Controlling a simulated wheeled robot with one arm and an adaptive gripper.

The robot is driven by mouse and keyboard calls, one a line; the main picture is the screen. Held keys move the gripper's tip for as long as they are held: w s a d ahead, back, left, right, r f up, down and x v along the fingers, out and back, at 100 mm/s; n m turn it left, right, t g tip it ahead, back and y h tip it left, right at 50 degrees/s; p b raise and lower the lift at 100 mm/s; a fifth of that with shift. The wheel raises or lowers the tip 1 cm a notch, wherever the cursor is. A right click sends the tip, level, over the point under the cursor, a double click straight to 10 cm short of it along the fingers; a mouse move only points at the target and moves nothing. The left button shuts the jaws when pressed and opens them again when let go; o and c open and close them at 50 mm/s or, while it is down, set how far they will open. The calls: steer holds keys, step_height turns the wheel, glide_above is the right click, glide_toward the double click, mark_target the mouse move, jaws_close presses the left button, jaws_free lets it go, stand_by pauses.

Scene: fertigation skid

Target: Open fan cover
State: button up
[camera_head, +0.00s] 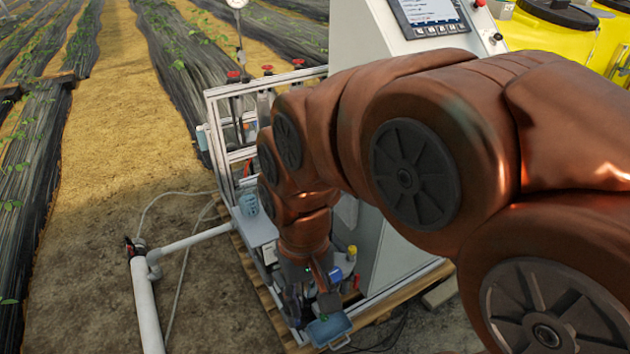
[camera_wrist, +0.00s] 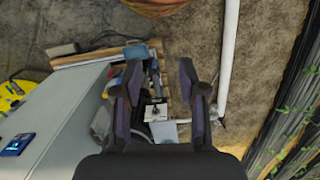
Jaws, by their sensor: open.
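A blue-grey box-like part with a handle-like loop (camera_head: 328,329), which may be the fan cover, sits low at the front end of the skid in the head view. A blue part at the far end of the skid also shows in the wrist view (camera_wrist: 136,52), partly behind a finger. I cannot tell for sure which part is the fan cover. My gripper (camera_head: 309,290) points down just above and behind the blue-grey part. In the wrist view my gripper (camera_wrist: 161,75) is open, with nothing held between its fingers. A small light-coloured block (camera_wrist: 156,112) shows between them, farther down.
The grey control cabinet (camera_head: 385,235) stands close on the right. The aluminium frame with red-knobbed valves (camera_head: 240,95) rises behind the gripper. A white pipe (camera_head: 147,305) and thin hoses lie at left. Yellow tanks (camera_head: 560,30) stand behind the cabinet. Bare ground lies left of the skid.

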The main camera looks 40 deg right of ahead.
steer(key=w+d+m+t+b, duration=0.1)
steer(key=w+d+m, duration=0.4)
steer(key=w, duration=0.4)
steer(key=w+d+m+t, duration=0.1)
steer(key=w+d+m, duration=0.3)
steer(key=w, duration=0.6)
steer(key=w+d+f+m+t+b, duration=0.1)
steer(key=w+d+f+m+t, duration=0.1)
steer(key=w+d+m, duration=0.85)
steer(key=shift+w+d+f+n+p, duration=0.25)
steer(key=shift+w+d+f+n, duration=0.3)
steer(key=shift+f, duration=0.8)
steer(key=shift+w+d+f+n+p, duration=0.25)
steer(key=shift+w+d+f+n, duration=0.25)
steer(key=shift+f, duration=0.8)
steer(key=shift+w+d+f+n+p, duration=0.25)
steer(key=shift+w+d+f+n, duration=0.25)
steer(key=shift+f, duration=0.85)
steer(key=shift+s+d, duration=0.1)
jaws_close()
